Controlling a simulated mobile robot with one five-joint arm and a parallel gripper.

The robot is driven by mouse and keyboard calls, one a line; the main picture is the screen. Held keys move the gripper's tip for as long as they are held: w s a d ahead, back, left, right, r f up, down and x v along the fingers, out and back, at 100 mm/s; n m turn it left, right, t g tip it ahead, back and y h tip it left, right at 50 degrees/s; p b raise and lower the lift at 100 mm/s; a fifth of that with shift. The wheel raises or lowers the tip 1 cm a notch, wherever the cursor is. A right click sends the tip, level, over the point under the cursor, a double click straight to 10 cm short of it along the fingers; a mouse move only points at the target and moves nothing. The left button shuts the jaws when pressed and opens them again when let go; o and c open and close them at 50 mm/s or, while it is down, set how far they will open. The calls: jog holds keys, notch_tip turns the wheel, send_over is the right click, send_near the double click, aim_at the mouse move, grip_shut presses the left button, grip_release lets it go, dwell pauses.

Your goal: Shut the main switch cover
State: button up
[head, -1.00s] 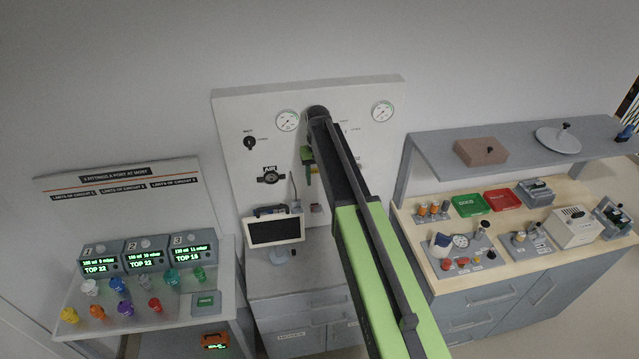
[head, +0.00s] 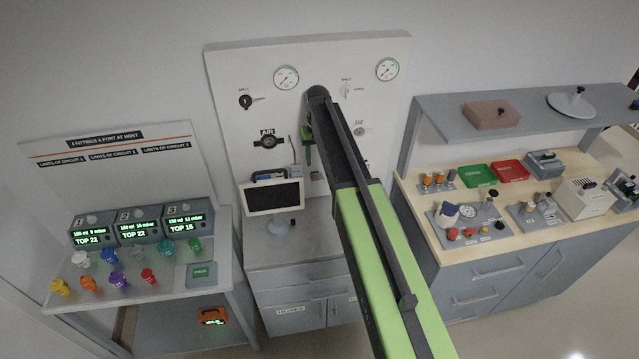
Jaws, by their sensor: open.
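I cannot make out the main switch cover; my arm hides the middle of the white wall panel (head: 225,95). My gripper (head: 308,154) shows small and partly hidden to the left of the arm's far end, with green on its fingers. It appears in front of the middle of the panel, and I see nothing held in it. Whether it touches the panel cannot be told.
The panel carries gauges (head: 286,77), a black knob (head: 245,102) and an AIR fitting (head: 268,141). Below stands a monitor (head: 272,197). A bench with coloured fittings (head: 118,280) is at left; a shelved workbench (head: 470,255) is at right.

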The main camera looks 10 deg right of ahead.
aim_at(317, 176)
notch_tip(317, 176, down, 7)
jog(key=b, duration=0.5)
jog(key=shift+r, duration=0.1)
